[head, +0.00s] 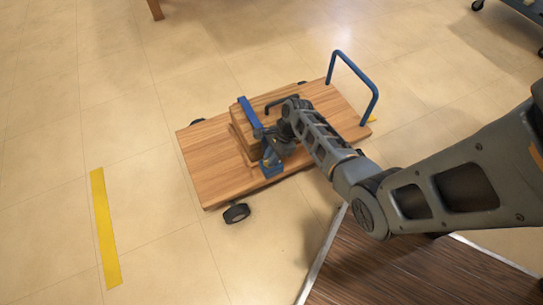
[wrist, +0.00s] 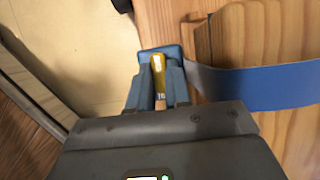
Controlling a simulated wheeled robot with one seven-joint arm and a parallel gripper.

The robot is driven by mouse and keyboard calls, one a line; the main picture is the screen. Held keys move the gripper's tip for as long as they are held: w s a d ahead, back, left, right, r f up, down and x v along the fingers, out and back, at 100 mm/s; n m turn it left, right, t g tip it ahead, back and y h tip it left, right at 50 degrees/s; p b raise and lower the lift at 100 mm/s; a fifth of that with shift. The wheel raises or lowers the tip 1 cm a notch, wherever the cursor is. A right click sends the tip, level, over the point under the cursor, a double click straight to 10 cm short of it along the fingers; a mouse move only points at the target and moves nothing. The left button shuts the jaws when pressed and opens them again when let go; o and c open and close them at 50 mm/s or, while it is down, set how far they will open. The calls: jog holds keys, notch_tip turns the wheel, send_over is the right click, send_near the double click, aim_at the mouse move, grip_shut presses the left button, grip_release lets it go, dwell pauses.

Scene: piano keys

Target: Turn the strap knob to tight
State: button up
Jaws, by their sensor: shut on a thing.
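The strap knob (wrist: 157,63) is a small yellow piece in front of a blue buckle block (wrist: 160,49) in the wrist view. My gripper (wrist: 159,80) is shut on the knob, with one blue-grey finger on each side. A blue strap (wrist: 265,87) runs right from the block across the wood. In the head view the strap (head: 248,111) crosses the wooden load (head: 237,123) on the cart, and the block (head: 271,169) sits at its near side. My gripper (head: 268,151) is just above the block there; the knob is hidden in that view.
The wooden flat cart (head: 205,168) has black wheels (head: 236,213) and a blue push handle (head: 355,69) at right. A dark wood-grain platform with a pale edge (head: 390,270) is at the lower right. Floor with a yellow stripe (head: 105,228) is open at left.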

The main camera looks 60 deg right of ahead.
grip_shut()
